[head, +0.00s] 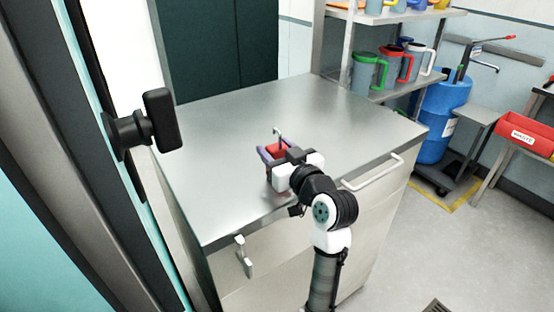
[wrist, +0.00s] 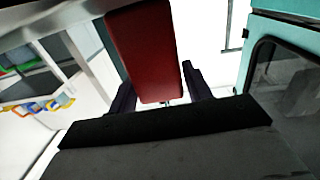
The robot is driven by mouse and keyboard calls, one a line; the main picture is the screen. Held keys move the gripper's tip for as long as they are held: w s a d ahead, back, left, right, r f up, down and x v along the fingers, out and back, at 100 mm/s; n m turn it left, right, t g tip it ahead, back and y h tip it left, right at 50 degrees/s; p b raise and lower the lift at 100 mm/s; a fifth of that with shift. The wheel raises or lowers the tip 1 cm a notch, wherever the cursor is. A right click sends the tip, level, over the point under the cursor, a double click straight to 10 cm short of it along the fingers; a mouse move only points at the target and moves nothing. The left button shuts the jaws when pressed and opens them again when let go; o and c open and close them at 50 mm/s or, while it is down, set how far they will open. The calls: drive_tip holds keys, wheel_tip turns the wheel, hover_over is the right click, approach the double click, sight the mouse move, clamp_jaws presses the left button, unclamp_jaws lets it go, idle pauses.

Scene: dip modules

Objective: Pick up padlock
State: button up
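The padlock (head: 277,150) has a red body and a thin silver shackle that sticks up above it. In the head view it is between the purple-looking fingers of my gripper (head: 275,154), over the steel worktop near its front edge. In the wrist view the red padlock body (wrist: 145,50) fills the space between the two dark fingers of my gripper (wrist: 158,92). The fingers lie against its two sides. The gripper's white body hides the lower part of the padlock in the head view, so I cannot tell whether it touches the worktop.
The steel worktop (head: 215,125) is otherwise bare. Shelves with coloured jugs (head: 368,72) stand behind at the right. A dark post is at the left.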

drive_tip(key=c, duration=0.7)
drive_tip(key=shift+o, duration=0.2)
drive_tip(key=shift+r, duration=0.1)
